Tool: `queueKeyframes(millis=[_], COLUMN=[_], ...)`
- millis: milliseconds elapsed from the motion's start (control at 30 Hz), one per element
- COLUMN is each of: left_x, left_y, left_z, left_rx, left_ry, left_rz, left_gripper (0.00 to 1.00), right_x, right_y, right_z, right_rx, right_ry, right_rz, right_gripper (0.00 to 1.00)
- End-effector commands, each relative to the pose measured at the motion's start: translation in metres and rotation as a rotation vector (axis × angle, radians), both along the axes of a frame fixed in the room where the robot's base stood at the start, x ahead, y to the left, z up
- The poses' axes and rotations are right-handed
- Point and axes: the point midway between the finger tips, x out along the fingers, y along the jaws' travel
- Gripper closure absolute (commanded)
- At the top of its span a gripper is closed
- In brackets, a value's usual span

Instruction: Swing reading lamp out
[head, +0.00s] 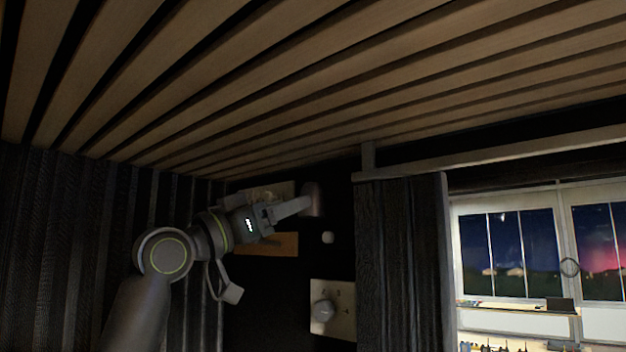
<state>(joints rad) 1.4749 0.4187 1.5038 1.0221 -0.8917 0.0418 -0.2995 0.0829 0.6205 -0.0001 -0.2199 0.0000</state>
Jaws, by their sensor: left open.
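My left gripper (284,208) reaches up from the lower left to the dark wall, and its jaws are open. A small brownish-grey cylindrical piece (313,200), which may be the reading lamp's head, shows right at the end of the gripper. I cannot tell whether the fingers touch it or where its arm joins the wall. The gripper and wrist hide part of the wall fittings behind them. My right gripper is not in view.
A slatted wood ceiling (300,90) is close above. A beige wall plate with a round knob (323,311), a small white round button (328,238) and a wooden piece (284,243) are near the gripper. A dark curtain (405,260) hangs right, beside bright windows (522,255).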

Motion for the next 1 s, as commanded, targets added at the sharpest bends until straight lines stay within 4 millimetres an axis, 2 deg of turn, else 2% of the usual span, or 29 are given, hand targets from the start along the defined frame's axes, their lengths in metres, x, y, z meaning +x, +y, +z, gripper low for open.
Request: queueKeyframes(millis=[33,300,500,833,867,1000], left_x=[0.006,0.031,0.040,0.042,0.042,0.042], left_y=[-0.008,-0.036,-0.046,-0.048,-0.048,-0.048], left_z=[0.009,0.024,0.026,0.026,0.026,0.026], left_rx=[0.000,0.000,0.001,0.002,0.002,0.001], left_ry=[0.003,0.001,0.001,0.000,0.000,0.000], left_rz=[-0.003,0.000,0.001,0.002,0.002,0.001], left_gripper=[0.37,0.37,0.37,0.37,0.39,0.57], right_x=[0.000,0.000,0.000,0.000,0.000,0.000], right_y=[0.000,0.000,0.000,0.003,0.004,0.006], right_z=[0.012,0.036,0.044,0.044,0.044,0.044], right_rx=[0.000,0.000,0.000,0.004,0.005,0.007], right_ry=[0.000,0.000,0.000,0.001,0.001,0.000], right_rz=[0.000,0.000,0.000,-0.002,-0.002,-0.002], right_gripper=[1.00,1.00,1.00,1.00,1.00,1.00])
